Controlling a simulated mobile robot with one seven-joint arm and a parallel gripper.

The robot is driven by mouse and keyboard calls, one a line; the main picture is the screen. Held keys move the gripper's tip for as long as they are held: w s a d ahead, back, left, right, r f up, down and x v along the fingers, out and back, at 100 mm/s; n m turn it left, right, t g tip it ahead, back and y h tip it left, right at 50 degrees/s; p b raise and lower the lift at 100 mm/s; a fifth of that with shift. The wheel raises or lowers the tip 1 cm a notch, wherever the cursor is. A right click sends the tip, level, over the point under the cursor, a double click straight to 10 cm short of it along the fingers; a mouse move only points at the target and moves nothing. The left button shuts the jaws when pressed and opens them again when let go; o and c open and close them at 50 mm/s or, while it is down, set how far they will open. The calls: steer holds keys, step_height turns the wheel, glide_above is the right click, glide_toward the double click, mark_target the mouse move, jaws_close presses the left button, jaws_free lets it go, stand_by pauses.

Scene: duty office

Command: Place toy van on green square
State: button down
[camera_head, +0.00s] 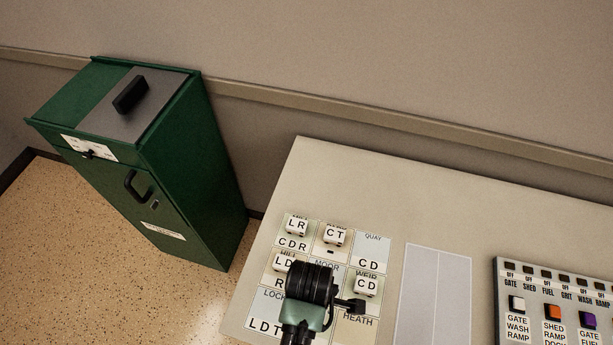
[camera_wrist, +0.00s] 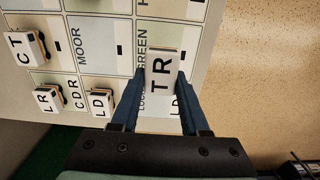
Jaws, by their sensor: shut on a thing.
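The toy van in my grip shows in the wrist view as a small white-topped block (camera_wrist: 161,72) lettered TR. My gripper (camera_wrist: 162,82) has its blue fingers shut on the van's two sides. The van is over or at the square labelled GREEN (camera_wrist: 143,52), covering part of it; I cannot tell whether it touches the board. That square is pale, marked by its printed name. In the head view my wrist hides the van, the fingertips and the GREEN label.
Other lettered vans stand on the board: LR (camera_head: 297,226), CT (camera_head: 335,237), LD (camera_head: 283,261) and CD (camera_head: 367,285). Right of the board are a bare grey panel (camera_head: 433,295) and a button console (camera_head: 530,285). A green cabinet (camera_head: 190,170) stands left of the desk (camera_head: 310,180).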

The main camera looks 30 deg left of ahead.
steer(key=shift+f, duration=2.5)
steer(key=shift+f, duration=0.1)
steer(key=shift+c, duration=2)
jaws_free()
step_height(320, 180, up, 12)
steer(key=shift+r, duration=0.15)
